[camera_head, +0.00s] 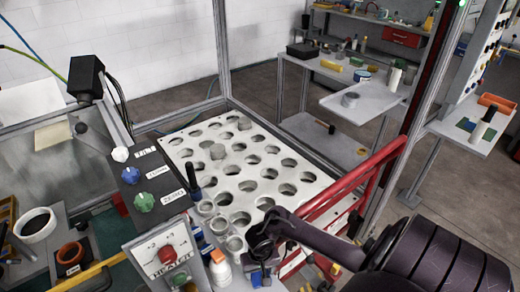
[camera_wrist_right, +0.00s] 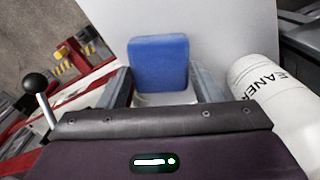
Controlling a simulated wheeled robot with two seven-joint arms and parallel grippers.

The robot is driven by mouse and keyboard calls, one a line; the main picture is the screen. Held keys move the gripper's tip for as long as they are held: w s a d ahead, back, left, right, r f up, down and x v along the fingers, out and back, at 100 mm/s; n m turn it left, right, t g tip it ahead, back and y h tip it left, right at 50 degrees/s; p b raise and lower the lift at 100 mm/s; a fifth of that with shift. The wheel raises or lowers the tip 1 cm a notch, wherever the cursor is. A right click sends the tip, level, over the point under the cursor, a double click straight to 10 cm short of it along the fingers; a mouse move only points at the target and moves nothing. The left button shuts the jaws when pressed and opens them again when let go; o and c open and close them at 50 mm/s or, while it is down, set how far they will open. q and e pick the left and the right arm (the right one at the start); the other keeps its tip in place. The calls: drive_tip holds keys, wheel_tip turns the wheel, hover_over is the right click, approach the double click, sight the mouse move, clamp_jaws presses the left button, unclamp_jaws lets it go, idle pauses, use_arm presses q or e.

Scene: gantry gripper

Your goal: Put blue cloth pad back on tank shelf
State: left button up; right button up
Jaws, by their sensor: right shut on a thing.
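My right gripper (camera_head: 257,262) is low in the middle of the head view, its arm coming in from the right. In the right wrist view, the blue cloth pad (camera_wrist_right: 160,62) stands upright between the two grey fingers of my right gripper (camera_wrist_right: 165,88), which is shut on it. A bit of blue, likely the pad (camera_head: 256,279), shows under the gripper in the head view. A white cleaner bottle (camera_wrist_right: 275,100) stands close to the right finger; a white bottle with an orange cap (camera_head: 219,268) is left of the gripper. I cannot make out the tank shelf clearly. My left gripper is not in view.
A white plate with many round holes (camera_head: 262,163) lies beyond the gripper. Several grey cups (camera_head: 219,226) stand at its near edge. A control box with knobs (camera_head: 150,190) and a red-button panel (camera_head: 165,257) are at left. Red rails (camera_head: 350,180) run at right.

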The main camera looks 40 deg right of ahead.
sight(260, 275)
drive_tip(key=shift+f, duration=0.1)
drive_tip(key=o, duration=0.9)
wheel_tip(260, 275, up, 12)
drive_tip(key=p, duration=0.6)
